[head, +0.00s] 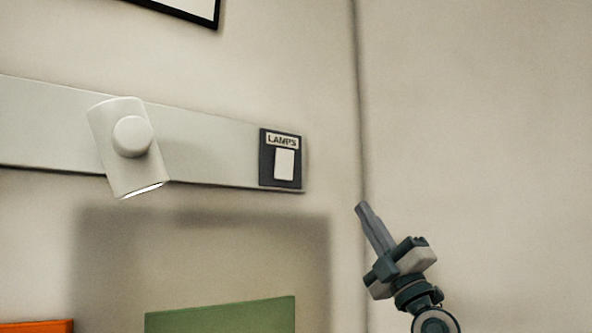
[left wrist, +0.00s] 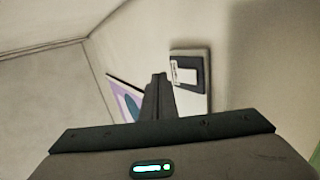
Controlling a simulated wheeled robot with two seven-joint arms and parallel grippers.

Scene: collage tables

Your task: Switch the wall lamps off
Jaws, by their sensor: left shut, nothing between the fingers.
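A dark switch plate (head: 267,172) labelled LAMPS, with a white rocker (head: 284,164), is fixed near the right end of the wall rail. The plate also shows in the left wrist view (left wrist: 203,68), just beyond my fingertips. A white wall lamp (head: 120,135) sits on the rail to the left, and its lower opening shows bright white. My left gripper (head: 361,207) is shut and empty, below and to the right of the plate, apart from it in the head view. Its fingers also show in the left wrist view (left wrist: 159,85). My right gripper is out of view.
A green panel (head: 220,316) and an orange piece (head: 38,327) show at the bottom. A framed picture (head: 190,8) hangs above. Bare wall lies right of the corner.

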